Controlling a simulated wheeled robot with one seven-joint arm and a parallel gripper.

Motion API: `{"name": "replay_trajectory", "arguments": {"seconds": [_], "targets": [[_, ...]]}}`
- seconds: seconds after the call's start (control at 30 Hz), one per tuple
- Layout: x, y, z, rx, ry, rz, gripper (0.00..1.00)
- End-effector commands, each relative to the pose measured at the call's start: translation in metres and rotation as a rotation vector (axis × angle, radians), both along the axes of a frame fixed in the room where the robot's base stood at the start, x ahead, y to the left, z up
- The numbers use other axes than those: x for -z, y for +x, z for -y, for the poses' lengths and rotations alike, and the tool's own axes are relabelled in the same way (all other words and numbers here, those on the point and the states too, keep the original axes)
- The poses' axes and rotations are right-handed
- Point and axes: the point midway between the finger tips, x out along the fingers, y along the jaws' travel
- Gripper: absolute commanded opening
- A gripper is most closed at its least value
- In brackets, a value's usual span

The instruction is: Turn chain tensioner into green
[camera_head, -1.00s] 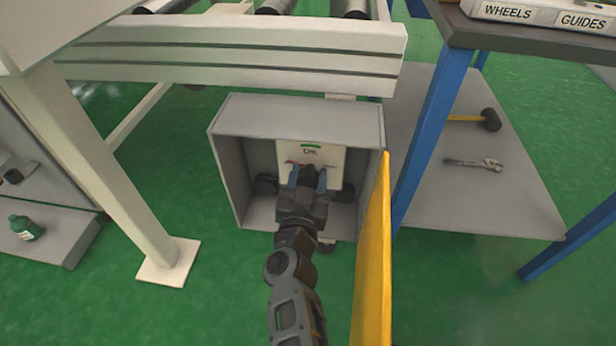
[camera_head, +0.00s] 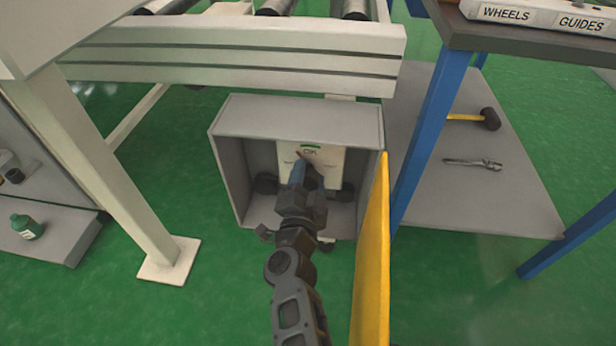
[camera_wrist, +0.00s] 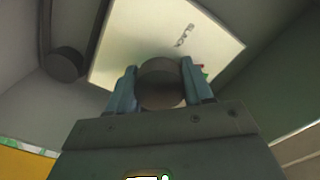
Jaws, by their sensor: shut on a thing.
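The white tensioner panel (camera_head: 291,150) is inside an open grey box, with "OK" and a green mark (camera_head: 311,146) near its top. My gripper (camera_head: 309,172) reaches into the box in front of the panel. In the wrist view its two blue fingers (camera_wrist: 158,80) are shut on a round grey-brown knob (camera_wrist: 162,88), the chain tensioner, one finger on each side. A small red pointer (camera_head: 301,157) shows left of and below the "OK". In the wrist view, small red and green marks show beside the right finger. My gripper hides the knob in the head view.
The grey box (camera_head: 229,165) has its yellow door (camera_head: 373,260) swung open on the right. A white conveyor frame (camera_head: 230,50) stands above and behind. A blue-legged table (camera_head: 421,140) is at right, its lower shelf holding a mallet (camera_head: 489,119) and a wrench (camera_head: 472,163). Dark round parts (camera_wrist: 64,64) flank the panel.

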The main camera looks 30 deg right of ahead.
Motion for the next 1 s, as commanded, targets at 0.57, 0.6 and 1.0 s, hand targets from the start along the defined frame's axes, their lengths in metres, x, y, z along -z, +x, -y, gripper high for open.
{"name": "replay_trajectory", "arguments": {"seconds": [0.57,0.6,1.0], "targets": [[0.0011,-0.0006,0.0006,0.002,0.367,0.267,0.20],[0.0012,-0.0006,0.0007,0.002,0.382,0.278,0.20],[0.0013,-0.0008,0.0010,0.003,0.458,0.332,0.20]]}}
